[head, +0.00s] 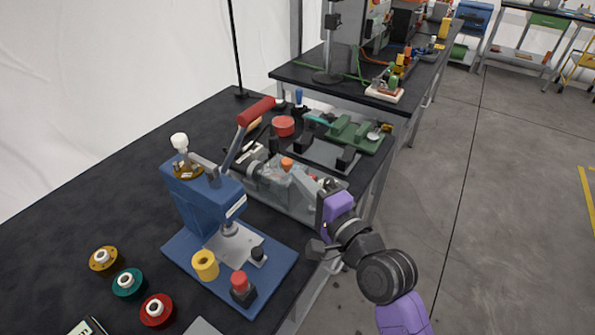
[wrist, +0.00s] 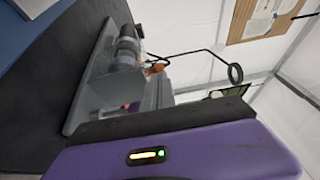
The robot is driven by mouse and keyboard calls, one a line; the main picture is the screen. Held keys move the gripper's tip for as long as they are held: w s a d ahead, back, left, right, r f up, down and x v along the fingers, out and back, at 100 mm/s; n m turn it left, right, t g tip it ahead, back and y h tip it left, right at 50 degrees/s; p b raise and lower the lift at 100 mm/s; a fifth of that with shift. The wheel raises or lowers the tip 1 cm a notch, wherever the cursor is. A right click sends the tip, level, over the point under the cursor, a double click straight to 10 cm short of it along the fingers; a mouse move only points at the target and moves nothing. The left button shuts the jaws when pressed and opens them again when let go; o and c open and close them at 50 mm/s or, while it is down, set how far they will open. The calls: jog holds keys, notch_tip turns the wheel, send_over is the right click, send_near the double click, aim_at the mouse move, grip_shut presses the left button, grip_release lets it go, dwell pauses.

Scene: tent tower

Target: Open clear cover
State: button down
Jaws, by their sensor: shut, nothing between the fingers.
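The clear cover (head: 279,188) is a see-through box over a small machine, behind and to the right of the blue press in the head view. It looks closed, though the see-through panels make its edges hard to tell. My gripper (head: 324,203) is at the cover's right front end, shut and empty. I cannot tell whether it touches the cover. My own purple wrist body hides part of that end. In the wrist view, the machine's grey motor (wrist: 128,47) and an orange part (wrist: 155,69) show beyond my gripper, whose purple body fills the bottom.
The blue press (head: 203,213) with a red-handled lever (head: 256,111) stands close to the left of the cover. A green fixture (head: 355,134) sits behind it. Several coloured spools lie at the front left. The floor to the right is clear.

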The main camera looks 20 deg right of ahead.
aim_at(282, 176)
jog(key=shift+w+a, duration=0.15)
jog(key=shift+w, duration=0.95)
jog(key=shift+w+a+r+p, duration=0.2)
jog(key=shift+w+a+p, duration=0.7)
jog(key=shift+w, duration=0.25)
jog(key=shift+w+a+f, duration=0.2)
jog(key=shift+w+a, duration=0.1)
jog(key=shift+w, duration=0.15)
